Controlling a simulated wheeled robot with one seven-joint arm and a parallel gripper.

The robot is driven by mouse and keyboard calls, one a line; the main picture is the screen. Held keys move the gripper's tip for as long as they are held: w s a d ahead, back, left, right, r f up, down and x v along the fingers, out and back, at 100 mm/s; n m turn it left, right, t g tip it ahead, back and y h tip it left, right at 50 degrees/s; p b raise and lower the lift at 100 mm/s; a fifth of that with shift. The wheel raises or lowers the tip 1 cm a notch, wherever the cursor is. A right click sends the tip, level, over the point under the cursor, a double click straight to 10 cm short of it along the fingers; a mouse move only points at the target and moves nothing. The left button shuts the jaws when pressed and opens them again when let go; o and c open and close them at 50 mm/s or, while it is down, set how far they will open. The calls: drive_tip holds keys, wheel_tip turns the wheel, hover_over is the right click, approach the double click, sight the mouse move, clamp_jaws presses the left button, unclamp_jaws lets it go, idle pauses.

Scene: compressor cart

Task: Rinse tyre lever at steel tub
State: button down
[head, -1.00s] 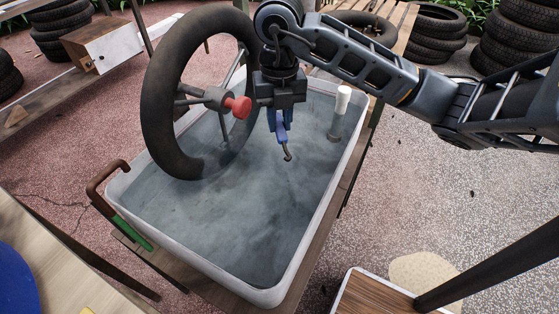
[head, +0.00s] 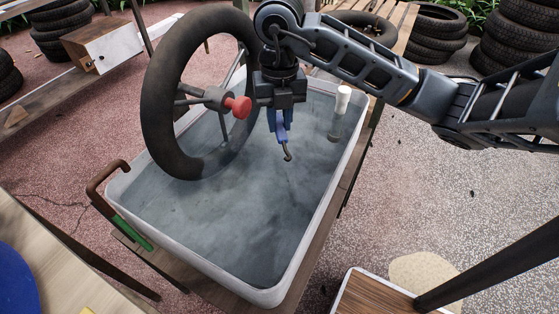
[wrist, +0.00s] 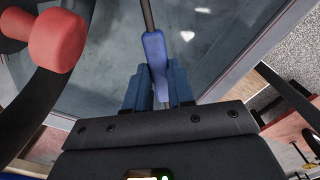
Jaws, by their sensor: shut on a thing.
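The steel tub (head: 283,283) stands in the middle of the head view, full of greyish water (head: 225,225). My gripper (head: 280,127) hangs over the tub's far half, pointing down. It is shut on the blue handle of the tyre lever (head: 287,152). The lever's dark hooked tip points down at or just above the water; I cannot tell if it touches. In the wrist view, the blue handle of the tyre lever (wrist: 154,50) sits between the fingers of my gripper (wrist: 160,92), and its metal shaft runs away over the water.
A black wheel (head: 158,110) with a red knob (head: 239,107) stands upright in the tub, close left of my gripper. A white-topped cylinder (head: 343,97) stands at the tub's right side. A brown hooked bar with a green part (head: 133,233) is at its left edge. The near water is clear.

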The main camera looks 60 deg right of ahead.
sight(280, 125)
drive_tip(key=shift+r, duration=0.1)
drive_tip(key=shift+r+p, duration=1.1)
drive_tip(key=shift+r, duration=0.85)
drive_tip(key=shift+s+f, duration=0.1)
